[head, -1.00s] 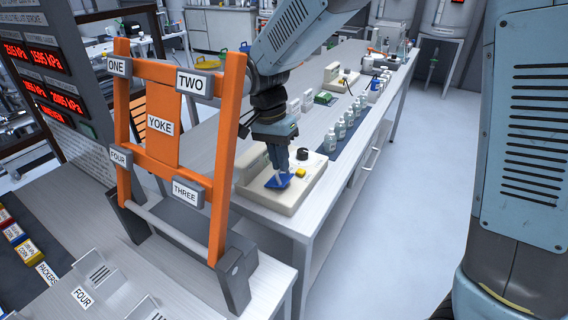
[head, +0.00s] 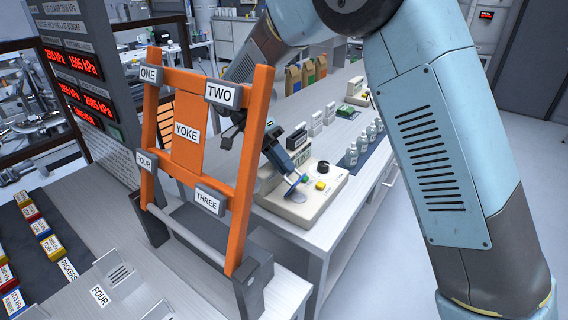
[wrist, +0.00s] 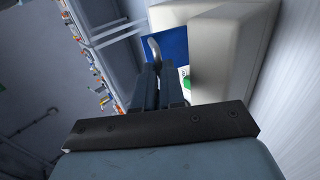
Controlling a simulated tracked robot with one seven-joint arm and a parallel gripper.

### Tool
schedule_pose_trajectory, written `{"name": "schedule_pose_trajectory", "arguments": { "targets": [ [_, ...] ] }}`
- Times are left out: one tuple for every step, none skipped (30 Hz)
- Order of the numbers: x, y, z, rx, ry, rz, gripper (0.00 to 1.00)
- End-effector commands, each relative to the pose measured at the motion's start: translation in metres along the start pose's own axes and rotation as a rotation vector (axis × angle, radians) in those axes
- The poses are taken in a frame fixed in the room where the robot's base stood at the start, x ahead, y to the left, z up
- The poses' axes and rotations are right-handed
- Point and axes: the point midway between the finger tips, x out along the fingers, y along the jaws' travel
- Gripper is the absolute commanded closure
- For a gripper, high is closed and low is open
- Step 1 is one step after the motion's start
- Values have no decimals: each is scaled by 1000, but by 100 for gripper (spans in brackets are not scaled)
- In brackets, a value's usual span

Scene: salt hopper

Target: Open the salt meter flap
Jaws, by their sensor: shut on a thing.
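The salt meter (head: 322,200) is a cream box on the bench behind the orange frame, with a black knob and a yellow button on top. Its blue flap (head: 294,188) stands tilted up from the top. My gripper (head: 290,177) reaches it from the upper left, leaning over. In the wrist view, my gripper's dark fingers (wrist: 158,82) are closed together at the pale handle (wrist: 153,48) of the blue flap (wrist: 174,48). The fingers hide part of the handle and the grip point is small. The meter's cream body (wrist: 220,50) is close on the right there.
An orange yoke frame (head: 187,145) with labelled blocks stands in front, left of the meter. Several bottles (head: 362,143) stand on a dark mat to the right, with paper bags (head: 308,73) farther back. The floor right of the bench is clear.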

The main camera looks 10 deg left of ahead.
Motion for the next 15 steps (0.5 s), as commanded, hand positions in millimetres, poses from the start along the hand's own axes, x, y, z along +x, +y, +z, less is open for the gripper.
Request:
{"name": "schedule_pose_trajectory", "arguments": {
  "targets": [
    [0, -1, 0, -1, -1, 6, 100],
    [0, -1, 0, -1, -1, 9, 100],
    [0, -1, 0, -1, -1, 13, 100],
    [0, -1, 0, -1, -1, 14, 100],
    [0, -2, 0, -1, -1, 16, 100],
    [0, -2, 0, -1, -1, 17, 100],
    [0, -1, 0, -1, -1, 17, 100],
    [0, -1, 0, -1, -1, 17, 100],
    [0, -1, 0, -1, -1, 17, 100],
    [0, -1, 0, -1, -1, 17, 100],
    [0, -1, 0, -1, -1, 17, 100],
    [0, -1, 0, -1, -1, 17, 100],
    [0, -1, 0, -1, -1, 17, 100],
    [0, -1, 0, -1, -1, 17, 100],
    [0, -1, 0, -1, -1, 17, 90]
  ]
}}
